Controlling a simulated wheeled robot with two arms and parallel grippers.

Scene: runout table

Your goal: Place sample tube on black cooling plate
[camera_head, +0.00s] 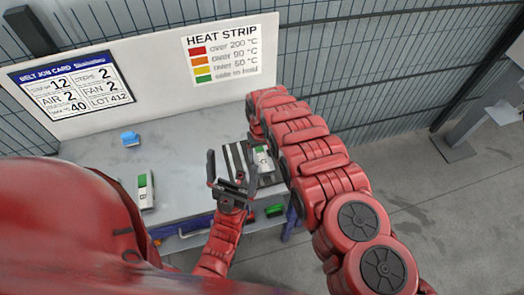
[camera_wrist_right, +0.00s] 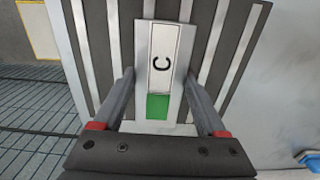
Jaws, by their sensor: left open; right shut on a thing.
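The sample tube in my right gripper is a flat white and grey piece marked C with a green end (camera_wrist_right: 158,105); it also shows in the head view (camera_head: 263,160). My right gripper (camera_wrist_right: 158,78) is shut on its sides. The black cooling plate (camera_wrist_right: 205,45) with pale stripes lies under the tube; in the head view the plate (camera_head: 229,161) is at the table's right end. Whether the tube touches it, I cannot tell. My left gripper (camera_head: 232,183) is open and empty in front of the plate. My right arm hides part of the plate's right side.
A similar green-ended tube (camera_head: 146,192) lies on the left of the grey table (camera_head: 185,160). A small blue object (camera_head: 130,138) sits behind it. A white board (camera_head: 160,80) with signs stands along the back. A green item (camera_head: 274,210) shows below the table's front edge.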

